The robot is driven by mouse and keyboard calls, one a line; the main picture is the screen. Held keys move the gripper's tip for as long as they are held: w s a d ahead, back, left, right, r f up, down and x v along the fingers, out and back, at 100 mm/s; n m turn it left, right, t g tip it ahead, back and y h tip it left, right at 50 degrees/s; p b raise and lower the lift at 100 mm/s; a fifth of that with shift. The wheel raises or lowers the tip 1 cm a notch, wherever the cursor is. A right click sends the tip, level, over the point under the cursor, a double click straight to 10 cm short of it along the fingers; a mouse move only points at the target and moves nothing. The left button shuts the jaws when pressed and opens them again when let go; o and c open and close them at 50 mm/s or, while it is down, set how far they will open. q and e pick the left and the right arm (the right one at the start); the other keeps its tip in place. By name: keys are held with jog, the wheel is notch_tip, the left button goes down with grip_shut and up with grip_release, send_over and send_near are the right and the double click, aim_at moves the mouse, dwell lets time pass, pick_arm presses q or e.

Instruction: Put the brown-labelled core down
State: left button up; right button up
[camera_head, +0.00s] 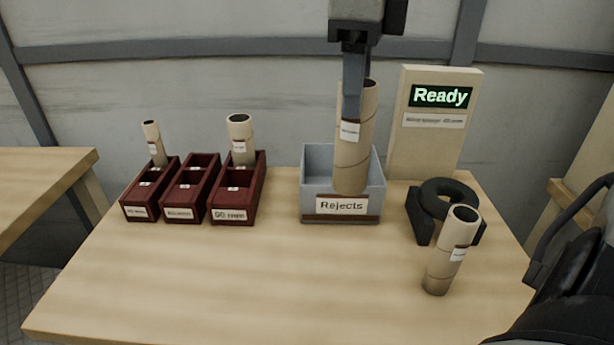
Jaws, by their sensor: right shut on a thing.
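My right gripper (352,100) comes down from the top centre and is shut on the wall of a tall tan cardboard core (354,160). Another core (440,262) stands slightly tilted on the table at the right, with a pale label. My left gripper is not in view.
Three dark red bins (189,204) stand at the left; the left one holds a thin core (154,143), the right one a wider core (241,140). A black ring-shaped stand (440,196) and a panel reading Ready (425,145) are at the right. The front table (250,285) is clear.

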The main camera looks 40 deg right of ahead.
jog(key=w+d+f, duration=0.7)
jog(key=w+f, duration=0.5)
jog(key=shift+w+f+p, duration=0.15)
jog(key=shift+f+p, duration=0.2)
jog(key=shift+f, duration=0.05)
jog(key=shift+f+b, duration=0.35)
jog(key=o, duration=0.8)
jog(key=shift+c, duration=0.2)
jog(key=shift+r, duration=0.15)
